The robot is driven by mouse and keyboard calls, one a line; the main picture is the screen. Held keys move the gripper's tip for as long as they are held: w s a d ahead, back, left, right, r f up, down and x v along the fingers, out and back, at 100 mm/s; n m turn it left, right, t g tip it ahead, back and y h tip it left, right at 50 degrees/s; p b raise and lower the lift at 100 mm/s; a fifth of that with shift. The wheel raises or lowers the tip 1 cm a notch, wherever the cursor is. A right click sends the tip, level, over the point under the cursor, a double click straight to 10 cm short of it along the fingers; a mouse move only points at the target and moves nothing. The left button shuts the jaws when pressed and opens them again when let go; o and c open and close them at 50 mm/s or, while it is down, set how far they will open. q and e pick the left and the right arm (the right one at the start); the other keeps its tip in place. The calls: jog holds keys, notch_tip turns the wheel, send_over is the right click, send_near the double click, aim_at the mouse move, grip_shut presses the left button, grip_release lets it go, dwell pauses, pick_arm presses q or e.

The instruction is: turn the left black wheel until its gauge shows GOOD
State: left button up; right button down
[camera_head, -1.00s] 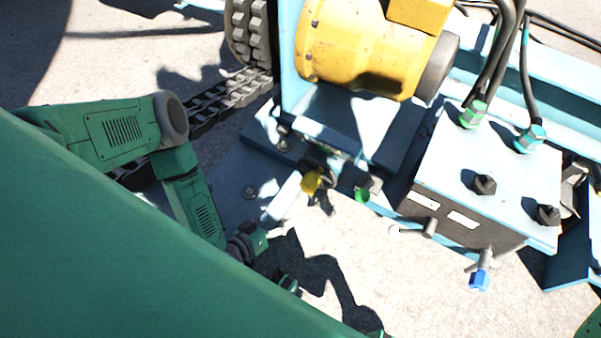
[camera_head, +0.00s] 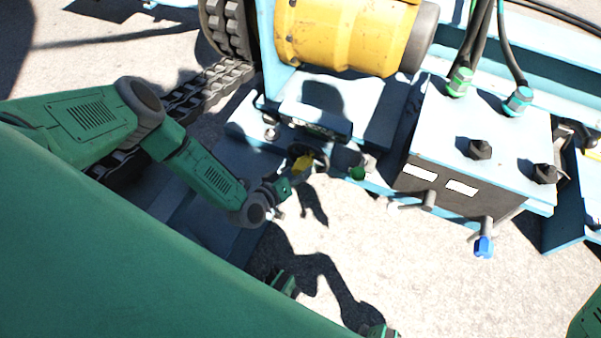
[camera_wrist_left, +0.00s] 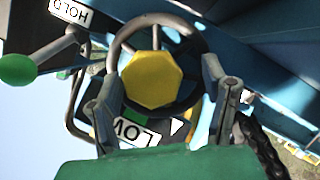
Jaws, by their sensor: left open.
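The left black wheel (camera_head: 322,154) is on the blue frame below the yellow motor, with a yellow hub (camera_head: 303,163). In the left wrist view the wheel rim (camera_wrist_left: 199,48) and yellow hub (camera_wrist_left: 152,80) fill the middle. My left gripper (camera_head: 291,184) is open at the wheel; its two fingers (camera_wrist_left: 162,78) stand on either side of the hub, near the rim. I cannot tell whether they touch it. Behind the wheel, the gauge (camera_wrist_left: 138,131) shows part of the word LOW beside a white triangle, partly hidden by wheel and gripper. My right gripper is out of view.
A green-knobbed lever (camera_wrist_left: 18,70) lies beside the wheel, near a HOLD label (camera_wrist_left: 70,11). To the right stands a control box (camera_head: 440,186) with a blue-tipped handle (camera_head: 483,246). The yellow motor (camera_head: 340,38) is above. Pale ground (camera_head: 400,270) below is clear.

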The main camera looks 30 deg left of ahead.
pick_arm(q)
jog(key=shift+w+d, duration=0.7)
jog(key=shift+d, duration=0.05)
jog(key=shift+a+f, duration=0.1)
jog(key=shift+a, duration=0.35)
jog(key=shift+a+f, duration=0.1)
jog(key=shift+a, duration=0.05)
jog(key=c, duration=0.4)
jog(key=shift+a, duration=0.1)
jog(key=c, duration=0.6)
grip_shut()
jog(key=shift+d, duration=0.5)
jog(key=shift+a+m+y+p, duration=0.25)
jog(key=shift+m+y+p, duration=0.15)
jog(key=shift+m+p, duration=0.5)
jog(key=shift+d+m+g+y+p, duration=0.15)
jog(key=shift+m+g+y+p, duration=0.15)
jog(key=shift+m+y+p, duration=0.65)
jog(key=shift+a+m+y+p, duration=0.2)
jog(key=shift+m+y+p, duration=0.25)
jog(key=shift+m, duration=0.3)
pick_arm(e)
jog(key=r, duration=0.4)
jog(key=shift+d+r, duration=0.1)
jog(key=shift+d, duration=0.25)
pick_arm(q)
jog(key=shift+s+m, duration=0.1)
jog(key=shift+m, duration=0.2)
